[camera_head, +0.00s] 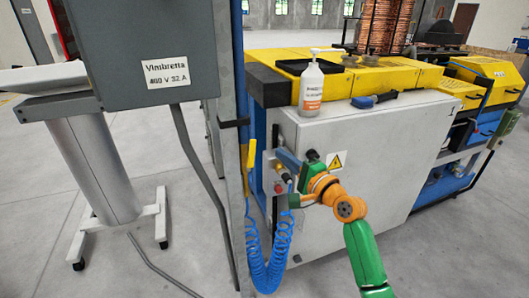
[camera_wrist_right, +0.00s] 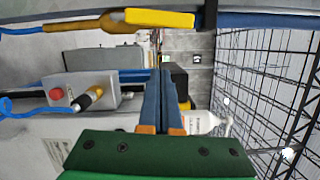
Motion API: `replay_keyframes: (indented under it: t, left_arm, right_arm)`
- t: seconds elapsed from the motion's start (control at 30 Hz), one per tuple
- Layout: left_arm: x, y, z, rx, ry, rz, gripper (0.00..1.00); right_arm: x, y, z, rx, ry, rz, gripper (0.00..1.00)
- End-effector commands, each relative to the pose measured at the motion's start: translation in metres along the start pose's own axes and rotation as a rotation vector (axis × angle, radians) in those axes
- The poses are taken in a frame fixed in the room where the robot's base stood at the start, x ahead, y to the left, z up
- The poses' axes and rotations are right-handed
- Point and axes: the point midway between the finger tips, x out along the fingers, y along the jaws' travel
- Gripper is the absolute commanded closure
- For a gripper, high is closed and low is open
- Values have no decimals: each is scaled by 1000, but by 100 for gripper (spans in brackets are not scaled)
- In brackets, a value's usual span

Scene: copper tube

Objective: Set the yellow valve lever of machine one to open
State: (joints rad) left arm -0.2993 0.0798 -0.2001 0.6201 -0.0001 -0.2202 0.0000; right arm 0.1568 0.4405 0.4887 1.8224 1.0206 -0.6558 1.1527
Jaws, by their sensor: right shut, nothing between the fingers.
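The yellow valve lever (camera_head: 251,154) stands upright at the left front edge of the machine, above a blue coiled hose. In the right wrist view the yellow lever (camera_wrist_right: 160,19) lies along the line of a brass-coloured fitting (camera_wrist_right: 118,25), near the top edge. My right gripper (camera_head: 284,158) is shut and empty, to the right of the lever in the head view and apart from it. Its two blue fingers (camera_wrist_right: 161,80) are together in the wrist view. My left gripper is not in view.
A small control box with a red button (camera_wrist_right: 56,94) and a black knob sits near my right gripper. The blue coiled hose (camera_head: 268,265) hangs below the lever. A white bottle (camera_head: 311,88) stands on the machine top. A grey cabinet (camera_head: 148,50) and post stand left.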

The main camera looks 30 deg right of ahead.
Motion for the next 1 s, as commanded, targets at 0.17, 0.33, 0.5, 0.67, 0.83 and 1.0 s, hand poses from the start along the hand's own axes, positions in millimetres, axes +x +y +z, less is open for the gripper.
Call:
replay_keyframes:
  t: [0.17, 0.33, 0.5, 0.67, 0.83, 1.0]
  left_arm:
    - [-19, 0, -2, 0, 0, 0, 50]
    - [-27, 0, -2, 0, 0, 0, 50]
    - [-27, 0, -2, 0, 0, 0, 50]
    - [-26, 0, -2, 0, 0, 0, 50]
    - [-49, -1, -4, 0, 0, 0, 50]
    - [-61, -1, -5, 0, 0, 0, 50]
  right_arm:
    - [20, -5, 19, 3, -2, 1, 100]
    - [24, -2, 36, 0, 0, 1, 100]
    - [25, 0, 39, -1, 1, 0, 100]
    - [24, 1, 39, -2, 1, 0, 100]
    - [27, -8, 50, -52, -1, 16, 100]
    - [29, -5, 57, -141, 0, 37, 100]
